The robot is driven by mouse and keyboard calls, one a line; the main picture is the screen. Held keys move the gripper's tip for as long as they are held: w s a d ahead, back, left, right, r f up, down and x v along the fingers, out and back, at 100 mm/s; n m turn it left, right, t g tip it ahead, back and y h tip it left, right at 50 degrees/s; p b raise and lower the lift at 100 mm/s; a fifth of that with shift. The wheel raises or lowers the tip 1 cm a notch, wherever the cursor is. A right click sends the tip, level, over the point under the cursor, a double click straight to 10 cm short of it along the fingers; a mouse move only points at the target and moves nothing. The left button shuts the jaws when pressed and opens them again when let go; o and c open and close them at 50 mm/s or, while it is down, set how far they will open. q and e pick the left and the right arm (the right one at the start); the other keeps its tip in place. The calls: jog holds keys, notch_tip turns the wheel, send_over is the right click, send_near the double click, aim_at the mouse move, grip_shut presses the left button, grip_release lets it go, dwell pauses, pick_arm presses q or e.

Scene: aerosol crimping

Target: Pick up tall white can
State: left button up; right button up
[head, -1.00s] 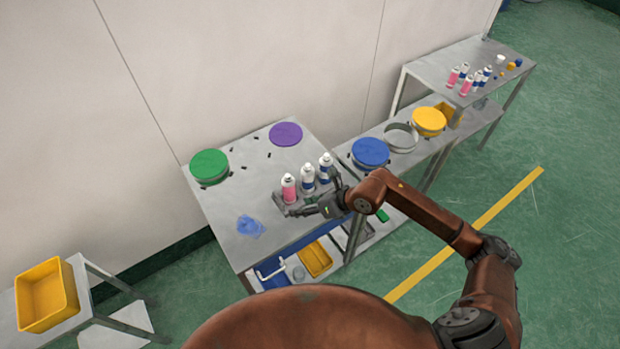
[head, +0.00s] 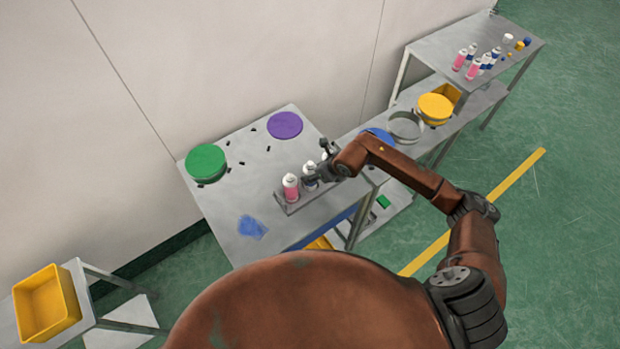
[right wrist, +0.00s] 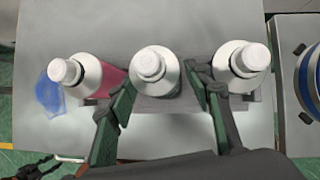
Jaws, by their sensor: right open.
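Three tall cans with white tops stand upright in a row on a grey rack (head: 292,208). The left can (head: 290,187) has a pink body. The middle can (head: 309,174) looks white and blue, and the right can is mostly hidden behind my right gripper (head: 318,168) in the head view. In the right wrist view my right gripper (right wrist: 167,95) is open, with one finger on each side of the middle can (right wrist: 154,72). The right can (right wrist: 240,65) stands just outside the right finger. I cannot tell whether the fingers touch any can. My left gripper is not in view.
The table (head: 228,218) also bears a green round lid (head: 206,161), a purple one (head: 285,125), a blue patch (head: 252,227) and small dark pieces. A lower bench with a yellow lid (head: 435,108) adjoins on the right. A yellow bin (head: 46,305) stands at lower left.

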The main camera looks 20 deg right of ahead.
jog(key=x, duration=0.2)
jog(key=shift+w+a+f, duration=0.15)
jog(key=shift+w, duration=0.05)
jog(key=c, duration=1)
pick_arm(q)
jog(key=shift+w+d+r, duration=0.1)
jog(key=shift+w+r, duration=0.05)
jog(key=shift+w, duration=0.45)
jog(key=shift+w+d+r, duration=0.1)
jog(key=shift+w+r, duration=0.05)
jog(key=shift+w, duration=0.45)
pick_arm(e)
jog(key=shift+c, duration=0.7)
